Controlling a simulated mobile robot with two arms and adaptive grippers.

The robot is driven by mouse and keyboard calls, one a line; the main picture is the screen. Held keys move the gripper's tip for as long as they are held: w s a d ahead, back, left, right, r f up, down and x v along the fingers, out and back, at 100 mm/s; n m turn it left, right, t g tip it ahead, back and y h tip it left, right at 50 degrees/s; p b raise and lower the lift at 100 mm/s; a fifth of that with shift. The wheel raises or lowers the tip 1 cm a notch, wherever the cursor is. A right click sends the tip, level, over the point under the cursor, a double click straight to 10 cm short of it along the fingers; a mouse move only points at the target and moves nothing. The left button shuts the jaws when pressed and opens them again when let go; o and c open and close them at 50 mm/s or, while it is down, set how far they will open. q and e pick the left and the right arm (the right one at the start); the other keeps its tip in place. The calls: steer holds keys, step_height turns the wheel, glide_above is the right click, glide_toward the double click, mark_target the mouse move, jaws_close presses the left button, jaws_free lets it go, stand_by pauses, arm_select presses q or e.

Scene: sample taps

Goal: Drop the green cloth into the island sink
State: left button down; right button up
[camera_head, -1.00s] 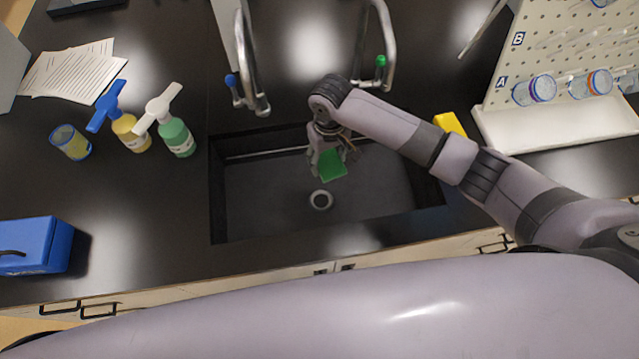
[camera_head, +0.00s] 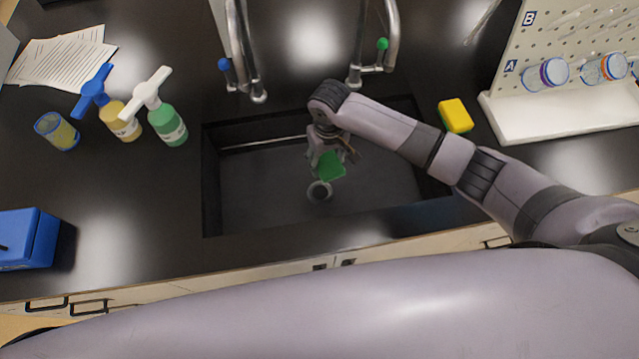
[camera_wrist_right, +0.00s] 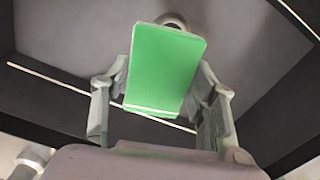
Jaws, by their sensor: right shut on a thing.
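The green cloth (camera_head: 330,167) is a small folded rectangle in my right gripper (camera_head: 324,160), over the black sink (camera_head: 260,190). My right gripper is shut on it. In the right wrist view the cloth (camera_wrist_right: 165,68) sits between the two fingers (camera_wrist_right: 160,100), with the sink floor and the round drain (camera_wrist_right: 174,20) beyond it. In the head view the drain (camera_head: 319,191) is just below the cloth. How high the cloth is above the sink floor is hard to tell. My left gripper is not in view.
Two taps, one with a blue knob (camera_head: 225,64) and one with a green knob (camera_head: 382,44), stand behind the sink. A yellow sponge (camera_head: 455,116) and a white drying rack (camera_head: 540,118) are right. Bottles (camera_head: 168,125), a beaker (camera_head: 57,131) and a blue box (camera_head: 25,238) are left.

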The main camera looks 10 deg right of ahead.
steer(key=o, duration=1.1)
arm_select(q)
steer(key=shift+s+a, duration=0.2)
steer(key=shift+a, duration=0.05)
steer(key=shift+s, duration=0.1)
arm_select(e)
steer(key=shift+r, duration=0.15)
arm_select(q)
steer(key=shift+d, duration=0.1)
arm_select(e)
step_height(320, 180, up, 12)
steer(key=shift+s+f, duration=0.1)
steer(key=shift+f, duration=0.1)
